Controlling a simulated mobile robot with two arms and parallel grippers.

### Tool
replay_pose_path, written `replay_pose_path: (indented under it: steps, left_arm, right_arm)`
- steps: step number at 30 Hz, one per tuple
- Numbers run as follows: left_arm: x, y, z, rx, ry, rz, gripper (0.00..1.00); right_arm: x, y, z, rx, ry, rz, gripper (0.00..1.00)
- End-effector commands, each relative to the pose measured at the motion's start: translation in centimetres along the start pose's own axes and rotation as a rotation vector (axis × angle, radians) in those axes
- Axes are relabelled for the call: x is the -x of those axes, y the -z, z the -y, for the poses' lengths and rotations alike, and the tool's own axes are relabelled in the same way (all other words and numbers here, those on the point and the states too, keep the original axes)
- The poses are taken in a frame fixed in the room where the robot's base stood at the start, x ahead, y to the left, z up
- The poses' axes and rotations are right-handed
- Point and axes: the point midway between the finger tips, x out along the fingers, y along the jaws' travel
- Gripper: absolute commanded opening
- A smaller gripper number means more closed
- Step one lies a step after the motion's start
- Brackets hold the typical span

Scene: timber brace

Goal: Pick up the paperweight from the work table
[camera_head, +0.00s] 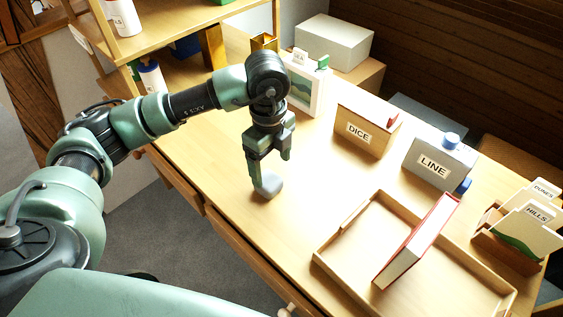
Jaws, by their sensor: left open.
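The paperweight (269,187) appears as a small grey rounded object on the work table (232,214), near its front edge. My left gripper (268,171) points down right over it, with its fingers open. One finger reaches down at the paperweight's left side and partly overlaps it in the picture. I cannot tell whether the fingers touch it. My right gripper is not in view.
A wooden tray (332,246) with a red book (418,240) leaning in it lies to the right. Behind stand a DICE box (366,130), a grey LINE box (440,160), a picture (303,90) and a card holder (505,248). A shelf (165,30) rises at the left.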

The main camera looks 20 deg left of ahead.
Motion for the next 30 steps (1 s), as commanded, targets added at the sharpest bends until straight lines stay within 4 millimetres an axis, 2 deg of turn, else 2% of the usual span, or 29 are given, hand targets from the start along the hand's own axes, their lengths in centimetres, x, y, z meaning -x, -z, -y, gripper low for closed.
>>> replay_pose_path:
  steps: [2,4,12,14,17,21,24,29,30]
  left_arm:
    - [0.0,-0.3,-0.1,0.008,-0.004,0.011,0.8]
    - [-0.4,-0.4,-0.1,0.011,-0.005,0.014,0.8]
    - [-3.4,-0.6,-0.2,0.01,-0.007,0.011,0.8]
    - [-4.2,-0.8,-0.3,0.009,-0.008,0.012,0.8]
    - [-5.8,-1.1,-0.4,0.009,-0.008,0.011,0.8]
    - [-7.4,-1.0,-0.3,0.009,-0.005,0.01,0.8]
    - [-7.8,-1.0,-0.3,0.008,-0.003,0.01,0.8]
    - [-7.8,-1.0,-0.2,0.007,-0.003,0.01,0.8]
    - [-7.8,-1.0,-0.2,0.007,-0.003,0.01,0.74]
  right_arm:
    - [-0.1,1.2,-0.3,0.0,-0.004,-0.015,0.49]
    - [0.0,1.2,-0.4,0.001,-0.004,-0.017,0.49]
    - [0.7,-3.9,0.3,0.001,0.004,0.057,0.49]
    - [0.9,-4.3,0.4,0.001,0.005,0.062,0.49]
    - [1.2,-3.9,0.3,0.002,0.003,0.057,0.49]
    - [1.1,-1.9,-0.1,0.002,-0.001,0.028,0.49]
    - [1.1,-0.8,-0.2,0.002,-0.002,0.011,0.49]
    - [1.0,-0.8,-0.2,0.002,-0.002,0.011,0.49]
    - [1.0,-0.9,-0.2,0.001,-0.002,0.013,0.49]
